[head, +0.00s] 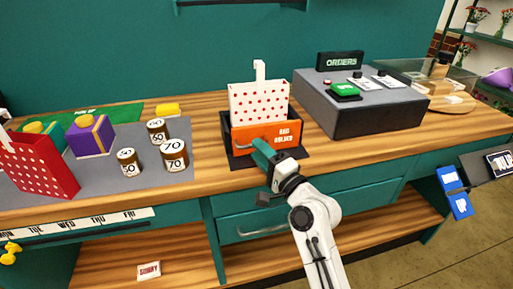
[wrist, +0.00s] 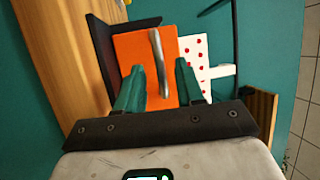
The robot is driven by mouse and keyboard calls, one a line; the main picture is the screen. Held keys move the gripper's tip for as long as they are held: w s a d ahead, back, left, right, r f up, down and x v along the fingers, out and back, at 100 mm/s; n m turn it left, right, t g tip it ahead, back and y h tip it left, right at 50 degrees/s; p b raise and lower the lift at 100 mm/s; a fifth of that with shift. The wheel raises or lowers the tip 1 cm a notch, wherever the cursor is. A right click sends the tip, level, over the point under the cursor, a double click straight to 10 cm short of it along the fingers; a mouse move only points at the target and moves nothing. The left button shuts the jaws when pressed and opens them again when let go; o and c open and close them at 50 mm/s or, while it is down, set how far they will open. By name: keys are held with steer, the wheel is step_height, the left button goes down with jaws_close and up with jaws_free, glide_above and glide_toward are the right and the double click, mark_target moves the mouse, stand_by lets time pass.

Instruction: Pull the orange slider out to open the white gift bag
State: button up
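The white gift bag (head: 258,100) with red dots stands upright in a black holder (head: 297,113) on the wooden counter. The orange slider (head: 285,138) forms the holder's front and carries pale lettering and a grey bar handle (head: 246,143). In the wrist view the orange slider (wrist: 128,50) fills the middle, with the handle (wrist: 157,60) across it and the white bag (wrist: 194,52) beside it. My gripper (head: 262,147) is at the slider's front; its teal fingers (wrist: 160,68) are open, one on each side of the handle. Contact with the handle cannot be told.
Left of the holder stand several numbered cylinders (head: 173,155), a purple box (head: 90,135) and a red dotted bag (head: 42,163) on a grey mat. A dark console (head: 365,118) with a green button stands close on the right. A teal drawer (head: 262,222) lies below the counter edge.

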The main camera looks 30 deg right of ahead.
steer(key=shift+x, duration=0.95)
jaws_close()
